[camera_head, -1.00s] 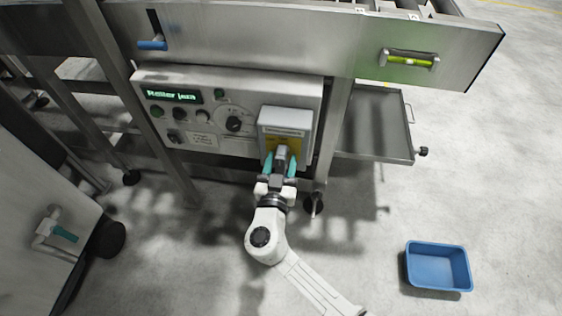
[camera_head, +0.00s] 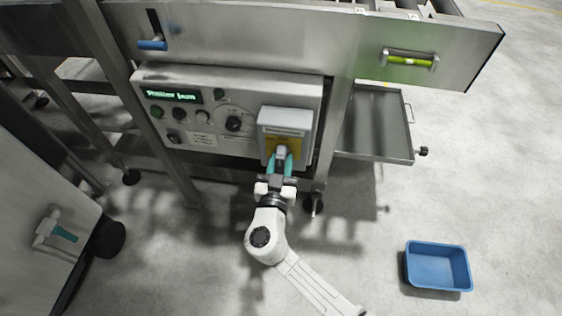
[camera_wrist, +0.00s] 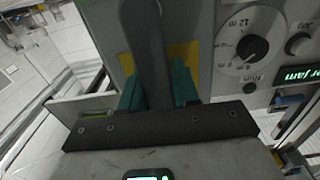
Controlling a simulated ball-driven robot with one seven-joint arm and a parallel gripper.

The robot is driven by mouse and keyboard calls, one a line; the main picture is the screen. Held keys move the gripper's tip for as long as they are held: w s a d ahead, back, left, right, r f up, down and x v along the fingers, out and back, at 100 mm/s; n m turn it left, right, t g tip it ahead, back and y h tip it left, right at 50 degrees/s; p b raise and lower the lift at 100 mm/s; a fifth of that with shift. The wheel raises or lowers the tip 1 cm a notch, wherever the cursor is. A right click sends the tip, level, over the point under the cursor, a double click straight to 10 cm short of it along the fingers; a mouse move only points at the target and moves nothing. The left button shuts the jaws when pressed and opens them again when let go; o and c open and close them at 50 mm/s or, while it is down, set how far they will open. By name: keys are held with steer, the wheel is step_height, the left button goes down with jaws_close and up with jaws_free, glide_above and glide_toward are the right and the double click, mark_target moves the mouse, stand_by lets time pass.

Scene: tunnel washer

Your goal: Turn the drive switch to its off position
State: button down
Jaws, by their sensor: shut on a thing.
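The drive switch appears to be the light grey box (camera_head: 285,117) at the right end of the control panel, with a yellow plate and a grey handle (camera_head: 281,151). My gripper (camera_head: 281,163) reaches it from below, its teal fingers shut on the handle from both sides. In the wrist view the dark grey handle (camera_wrist: 147,45) runs down between the two teal fingers (camera_wrist: 158,88), with the yellow plate (camera_wrist: 183,52) behind. The handle's lower end is hidden by my gripper. Any position marks on the switch cannot be read.
The control panel (camera_head: 210,140) carries a lit green display (camera_head: 174,95), a black dial (camera_head: 233,124) and several buttons. A blue lever (camera_head: 152,45) is above. An open metal tray (camera_head: 375,125) juts out at right. A blue bin (camera_head: 437,267) stands on clear floor.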

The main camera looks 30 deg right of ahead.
steer(key=shift+f+b, duration=0.1)
steer(key=shift+b, duration=0.2)
steer(key=n+b, duration=0.2)
steer(key=n, duration=0.1)
steer(key=shift+s+d, duration=0.15)
steer(key=shift+d, duration=0.05)
steer(key=n, duration=0.5)
steer(key=r+n, duration=0.1)
steer(key=n, duration=0.4)
steer(key=s+d+r+n, duration=0.1)
steer(key=n, duration=0.3)
steer(key=shift+n, duration=0.4)
steer(key=c, duration=0.9)
jaws_free()
steer(key=shift+d+r, duration=0.1)
